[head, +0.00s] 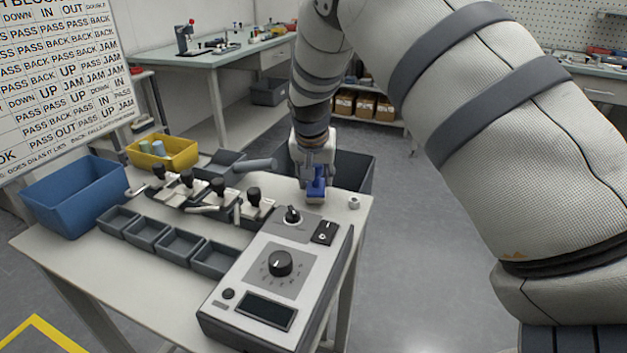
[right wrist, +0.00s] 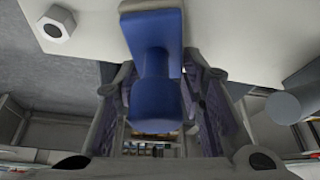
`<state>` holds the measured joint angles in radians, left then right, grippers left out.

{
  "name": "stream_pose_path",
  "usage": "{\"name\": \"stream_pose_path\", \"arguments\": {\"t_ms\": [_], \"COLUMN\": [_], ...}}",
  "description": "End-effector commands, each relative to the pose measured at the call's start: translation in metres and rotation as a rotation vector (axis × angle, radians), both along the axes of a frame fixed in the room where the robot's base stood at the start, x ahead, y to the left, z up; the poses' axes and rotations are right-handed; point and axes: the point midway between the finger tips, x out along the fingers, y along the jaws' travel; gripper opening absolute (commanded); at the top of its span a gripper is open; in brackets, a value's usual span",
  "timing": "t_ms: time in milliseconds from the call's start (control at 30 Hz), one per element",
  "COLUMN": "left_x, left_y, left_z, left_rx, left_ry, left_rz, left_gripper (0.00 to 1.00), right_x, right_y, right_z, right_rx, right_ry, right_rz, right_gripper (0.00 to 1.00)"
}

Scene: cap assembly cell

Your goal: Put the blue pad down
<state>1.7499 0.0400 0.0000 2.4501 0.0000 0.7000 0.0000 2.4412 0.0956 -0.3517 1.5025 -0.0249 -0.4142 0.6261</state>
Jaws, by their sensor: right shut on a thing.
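The blue pad (head: 317,188) has a blue knob and neck above a paler flat base. It stands upright at the back right of the table (head: 345,230). My right gripper (head: 317,172) comes down from above and is shut on its blue upper part. In the right wrist view the pad (right wrist: 154,85) sits between the two fingers of my right gripper (right wrist: 157,100). The base is at or just above the table top; I cannot tell whether it touches. My left gripper is not in view.
A hex nut (head: 354,202) lies right of the pad. A control box (head: 278,280) with a knob stands in front. Toggle clamps (head: 188,184), small grey trays (head: 180,247), a blue bin (head: 82,195) and a yellow bin (head: 165,152) lie left. A dark bin (head: 355,170) is behind.

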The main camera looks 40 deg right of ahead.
Motion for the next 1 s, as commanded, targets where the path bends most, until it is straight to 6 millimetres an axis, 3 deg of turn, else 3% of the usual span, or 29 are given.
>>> {"name": "stream_pose_path", "arguments": {"t_ms": [67,400,433,500,833,1000], "left_x": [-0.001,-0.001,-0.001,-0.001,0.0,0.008], "left_y": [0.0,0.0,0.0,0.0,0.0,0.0], "left_z": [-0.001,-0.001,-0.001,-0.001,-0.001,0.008], "left_rx": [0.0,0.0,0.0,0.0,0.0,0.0], "left_ry": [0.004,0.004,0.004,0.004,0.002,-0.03], "left_rz": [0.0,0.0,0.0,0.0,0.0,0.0], "left_gripper": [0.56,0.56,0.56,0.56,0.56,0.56], "right_x": [0.0,0.0,0.0,0.0,0.0,-0.007], "right_y": [0.0,0.0,0.0,0.0,0.0,0.01], "right_z": [-0.012,-0.015,-0.014,-0.014,-0.011,0.026], "right_rx": [-0.001,-0.001,0.0,-0.001,-0.001,-0.002], "right_ry": [-0.001,-0.002,-0.003,-0.004,-0.005,-0.016], "right_rz": [0.0,-0.001,0.0,0.0,0.0,0.001], "right_gripper": [0.0,0.0,0.41,0.57,0.57,0.57]}}
